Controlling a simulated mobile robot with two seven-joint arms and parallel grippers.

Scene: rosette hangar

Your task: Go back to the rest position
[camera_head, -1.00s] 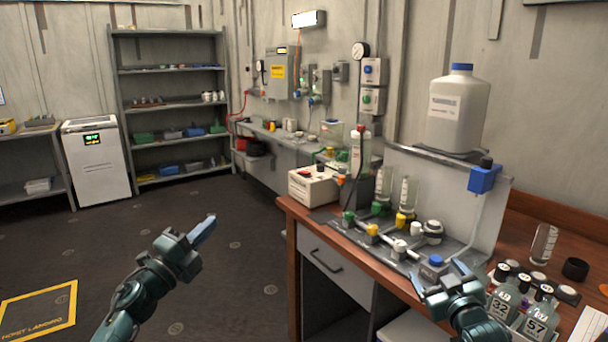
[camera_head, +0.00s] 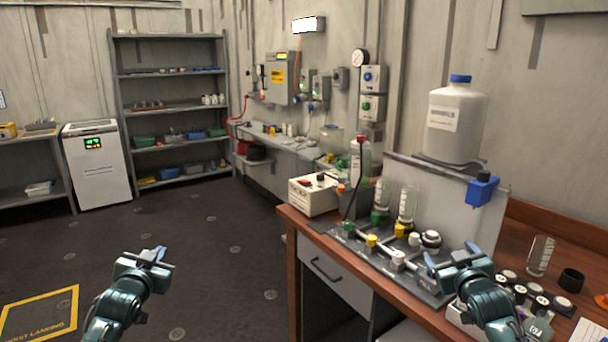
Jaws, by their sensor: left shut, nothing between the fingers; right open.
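My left gripper (camera_head: 152,256) is at the lower left, over the dark floor. It is shut and empty, and touches nothing. My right gripper (camera_head: 452,257) is at the lower right, above the front part of the wooden workbench (camera_head: 292,222). It is open, with nothing seen between its fingers. It hides part of the valve rig's (camera_head: 372,254) right end and part of the bottle rack behind it.
Small capped bottles (camera_head: 520,292) stand close beside my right gripper, with a clear glass vial (camera_head: 541,255) and a black cup (camera_head: 571,280) behind. A large white jug (camera_head: 455,122) stands above the rig. The floor (camera_head: 210,270) between my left gripper and the bench is clear.

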